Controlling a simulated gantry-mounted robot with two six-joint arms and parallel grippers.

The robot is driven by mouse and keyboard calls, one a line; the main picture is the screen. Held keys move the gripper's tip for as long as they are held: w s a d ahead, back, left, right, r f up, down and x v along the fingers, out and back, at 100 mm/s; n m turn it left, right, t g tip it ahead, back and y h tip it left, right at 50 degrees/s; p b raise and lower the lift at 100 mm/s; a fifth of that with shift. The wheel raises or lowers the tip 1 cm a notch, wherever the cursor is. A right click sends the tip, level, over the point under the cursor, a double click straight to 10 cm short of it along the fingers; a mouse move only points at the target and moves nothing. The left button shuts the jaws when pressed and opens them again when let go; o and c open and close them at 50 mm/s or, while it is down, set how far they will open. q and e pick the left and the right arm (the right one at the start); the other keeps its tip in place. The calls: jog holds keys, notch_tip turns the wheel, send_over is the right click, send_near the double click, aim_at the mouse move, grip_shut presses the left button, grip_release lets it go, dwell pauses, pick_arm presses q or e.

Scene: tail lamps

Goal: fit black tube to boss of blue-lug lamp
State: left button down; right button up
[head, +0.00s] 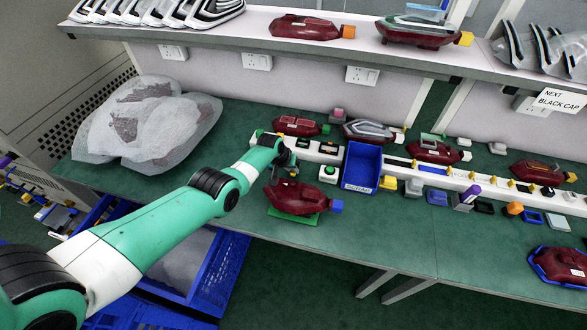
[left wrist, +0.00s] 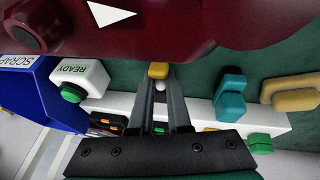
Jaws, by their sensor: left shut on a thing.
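The blue-lug lamp (head: 294,194) is dark red and lies on a green pad on the bench, its blue lug (head: 336,206) pointing right. In the left wrist view the dark red lamp body (left wrist: 215,22) fills the top. My left gripper (head: 291,166) is just behind the lamp. In the left wrist view its fingers (left wrist: 160,82) are close together on a small piece with a yellow end (left wrist: 158,70), apparently just short of the lamp body. I cannot make out a black tube or the boss; the fingers hide part of the held piece. My right gripper is not in view.
A READY box (left wrist: 80,78) with a green button and a blue SCRAP bin (head: 361,167) stand near the lamp. A white rail (head: 440,180) holds several small pieces. Other red lamps lie behind (head: 298,126) and on the shelf. The bench front right of the lamp is clear.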

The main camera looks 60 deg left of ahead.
pick_arm(q)
notch_tip(320, 180, up, 10)
jog(key=p, duration=0.9)
jog(key=shift+f, duration=0.15)
jog(key=c, duration=1.5)
grip_release()
grip_shut()
